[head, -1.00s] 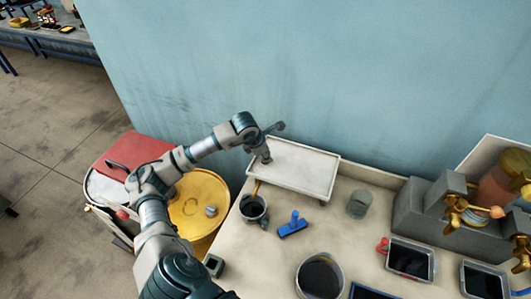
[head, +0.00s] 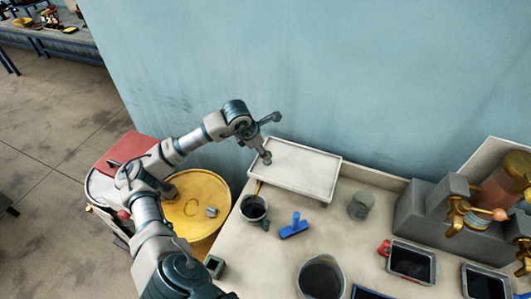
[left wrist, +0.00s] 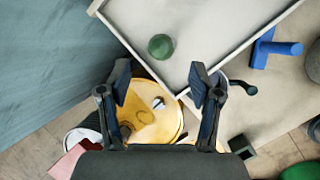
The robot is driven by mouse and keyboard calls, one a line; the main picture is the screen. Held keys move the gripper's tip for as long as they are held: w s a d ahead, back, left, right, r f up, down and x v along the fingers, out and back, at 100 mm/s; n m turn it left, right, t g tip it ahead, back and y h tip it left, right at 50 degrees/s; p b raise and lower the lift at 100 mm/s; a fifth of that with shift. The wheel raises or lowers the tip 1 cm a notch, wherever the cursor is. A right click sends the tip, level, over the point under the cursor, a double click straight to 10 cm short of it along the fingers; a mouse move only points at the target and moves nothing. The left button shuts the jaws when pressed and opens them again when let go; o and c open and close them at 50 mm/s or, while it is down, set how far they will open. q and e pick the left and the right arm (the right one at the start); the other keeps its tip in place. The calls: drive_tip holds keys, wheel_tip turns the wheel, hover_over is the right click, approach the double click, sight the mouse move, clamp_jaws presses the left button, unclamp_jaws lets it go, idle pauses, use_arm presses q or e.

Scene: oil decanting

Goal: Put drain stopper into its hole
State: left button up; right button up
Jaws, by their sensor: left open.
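A green round piece (left wrist: 161,47), which looks like the drain stopper, rests inside the near-left corner of the pale tray (left wrist: 215,35). My left gripper (left wrist: 160,82) is open and empty, and its fingertips frame a spot just short of the green piece in the left wrist view. I see no hole, and I cannot tell whether the stopper covers one. My right gripper is not in view.
A yellow barrel (head: 190,225) stands left of the bench, below the tray. On the bench are a dark-filled jug (head: 253,208), a blue T-shaped tool (head: 293,230), a glass beaker (head: 361,205) and a bucket (head: 321,278). The blue wall (head: 330,80) rises close behind the tray.

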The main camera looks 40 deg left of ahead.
use_arm(q)
drive_tip(key=v, duration=0.5)
idle(0.5)
